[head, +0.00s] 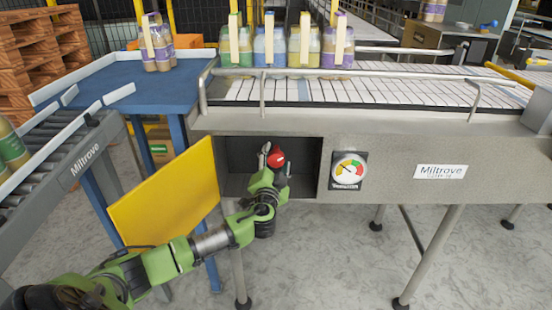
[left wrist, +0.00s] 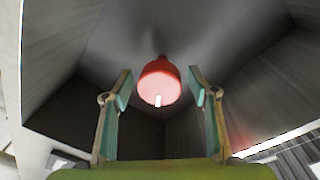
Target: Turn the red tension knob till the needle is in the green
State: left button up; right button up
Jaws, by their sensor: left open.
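The red tension knob (head: 276,157) sits inside an open recess in the conveyor's side. In the left wrist view the knob (left wrist: 160,80) hangs centred ahead, with a white mark on its lower front. My left gripper (head: 272,163) reaches into the recess at the knob. In the wrist view its two fingers stand open, one on each side of the knob, with a gap on both sides. The round gauge (head: 348,170) is on the panel right of the recess; its needle appears to point upper left, and its exact colour zone is too small to tell. My right gripper is out of view.
A yellow door (head: 170,197) stands open left of the recess. A blue table (head: 150,87) and a roller conveyor (head: 60,160) are at the left. Bottle packs (head: 270,47) stand on the white slatted belt above. The floor in front is clear.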

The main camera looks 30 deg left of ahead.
pick_arm(q)
jog(key=shift+w, duration=0.1)
jog(key=c, duration=1.2)
jog(key=shift+o, duration=0.4)
